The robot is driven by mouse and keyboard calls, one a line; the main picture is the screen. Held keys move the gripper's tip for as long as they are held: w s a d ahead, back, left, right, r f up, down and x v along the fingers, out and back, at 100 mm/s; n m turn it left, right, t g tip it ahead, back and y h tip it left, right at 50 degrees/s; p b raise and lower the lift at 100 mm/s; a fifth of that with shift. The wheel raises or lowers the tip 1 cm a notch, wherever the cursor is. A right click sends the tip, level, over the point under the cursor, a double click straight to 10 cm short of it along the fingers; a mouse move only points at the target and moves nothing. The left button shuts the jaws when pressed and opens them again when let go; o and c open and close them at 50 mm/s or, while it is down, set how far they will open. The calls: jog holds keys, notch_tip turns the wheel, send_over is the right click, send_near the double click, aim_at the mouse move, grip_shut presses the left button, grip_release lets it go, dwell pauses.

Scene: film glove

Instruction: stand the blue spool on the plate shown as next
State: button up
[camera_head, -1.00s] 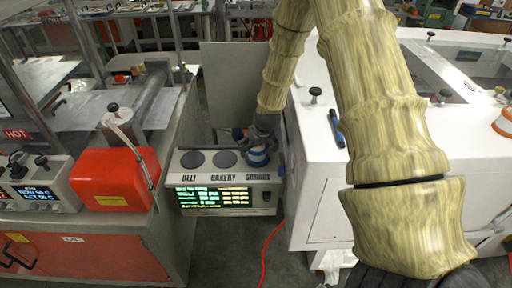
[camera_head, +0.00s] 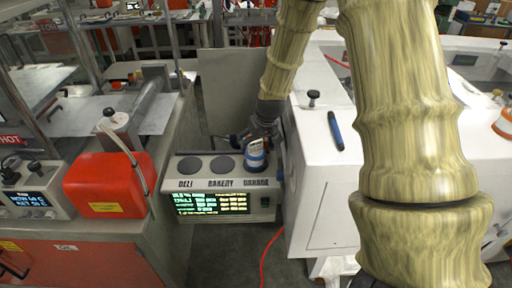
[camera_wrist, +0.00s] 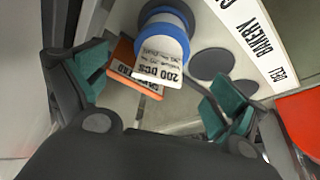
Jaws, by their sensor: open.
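The blue spool (camera_head: 256,158), with a blue rim and white label, stands upright on the right-hand plate of the grey box, above a word I cannot read surely. It also shows in the wrist view (camera_wrist: 165,22), its tag reading "200 DCS". The left plate (camera_head: 190,165) over "DELI" and the middle plate (camera_head: 222,165) over "BAKERY" are bare. My gripper (camera_head: 260,136) is just behind and above the spool. In the wrist view my gripper (camera_wrist: 155,95) is open, its green pads apart, with the spool beyond them. The right plate is mostly hidden under the spool.
The box's lit screen (camera_head: 212,202) has several text lines, too small to read. A red container (camera_head: 108,184) stands at left. An orange card (camera_wrist: 128,68) shows beside the spool.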

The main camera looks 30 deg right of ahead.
aim_at(259, 157)
jog(key=shift+b+v, duration=0.3)
jog(key=shift+v, duration=1.45)
